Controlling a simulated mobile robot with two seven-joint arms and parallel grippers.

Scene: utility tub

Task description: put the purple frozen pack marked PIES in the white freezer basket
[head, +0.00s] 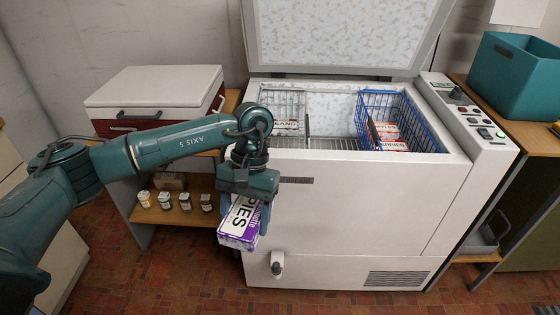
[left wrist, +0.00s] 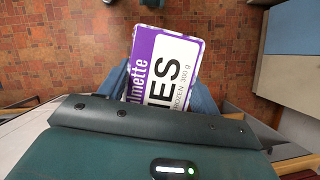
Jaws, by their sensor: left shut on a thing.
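The purple and white frozen pack (head: 240,222), lettered "PIES", hangs in front of the freezer's left front corner. My left gripper (head: 250,208) points down and is shut on the pack. The pack fills the middle of the left wrist view (left wrist: 166,68), with the gripper fingers on both sides of it. My right gripper is not in view.
A blue wire basket (head: 405,118) with packs stands at the freezer's right. The freezer's front rim (head: 350,158) lies between the held pack and the baskets. The raised lid (head: 340,35) stands behind. A red and white cooler (head: 155,95) and several jars (head: 165,200) are at the left.

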